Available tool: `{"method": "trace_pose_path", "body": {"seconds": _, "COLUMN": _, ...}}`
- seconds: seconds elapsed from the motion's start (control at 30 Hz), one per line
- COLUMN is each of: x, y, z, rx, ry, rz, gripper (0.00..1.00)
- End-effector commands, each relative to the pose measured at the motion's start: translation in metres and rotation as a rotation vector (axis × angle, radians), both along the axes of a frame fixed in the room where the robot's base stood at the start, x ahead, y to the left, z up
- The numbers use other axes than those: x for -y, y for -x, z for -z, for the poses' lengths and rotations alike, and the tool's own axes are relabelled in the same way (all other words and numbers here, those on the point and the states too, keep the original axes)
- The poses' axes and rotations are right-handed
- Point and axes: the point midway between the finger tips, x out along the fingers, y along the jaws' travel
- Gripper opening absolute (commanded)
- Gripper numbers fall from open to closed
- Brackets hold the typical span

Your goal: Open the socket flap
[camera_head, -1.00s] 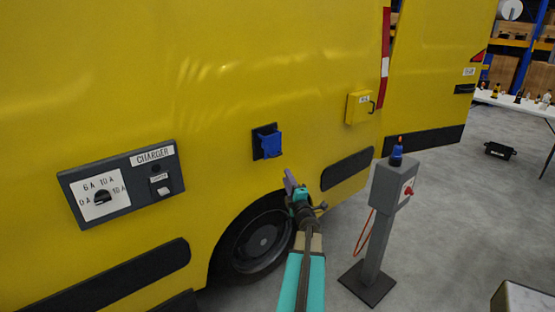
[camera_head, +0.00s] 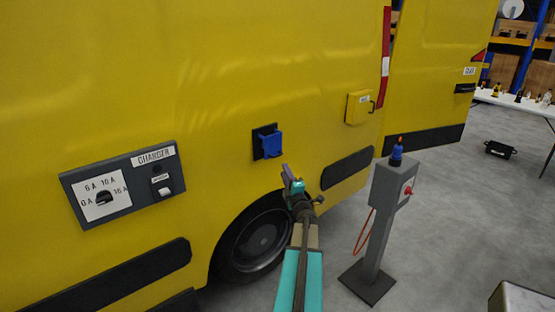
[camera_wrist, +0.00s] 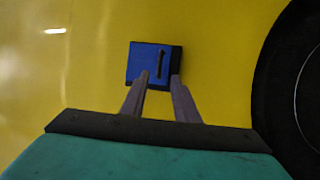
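The blue socket flap (camera_head: 271,143) sits on a black plate on the side of the yellow van, left of centre in the body view. It looks closed. In the wrist view the flap (camera_wrist: 149,63) faces me, with a dark upright bar on its right part. My gripper (camera_head: 287,172) is just below and right of the flap in the body view. In the wrist view the two grey fingers of my gripper (camera_wrist: 160,78) stand apart with nothing between them. Their tips overlap the flap's lower edge in the picture; I cannot tell whether they touch it.
A charger panel (camera_head: 125,184) is on the van to the left. A yellow box (camera_head: 358,107) is on the van to the right. The van's wheel (camera_head: 255,240) is below the flap.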

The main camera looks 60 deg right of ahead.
Motion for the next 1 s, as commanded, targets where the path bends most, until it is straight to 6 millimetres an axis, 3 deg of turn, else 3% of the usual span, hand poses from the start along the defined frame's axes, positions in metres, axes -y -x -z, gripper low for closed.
{"method": "trace_pose_path", "body": {"seconds": 1.0, "x": 0.06, "y": -0.066, "z": -0.017, "rx": 0.001, "ry": 0.0, "rz": 0.001, "gripper": 0.28}}
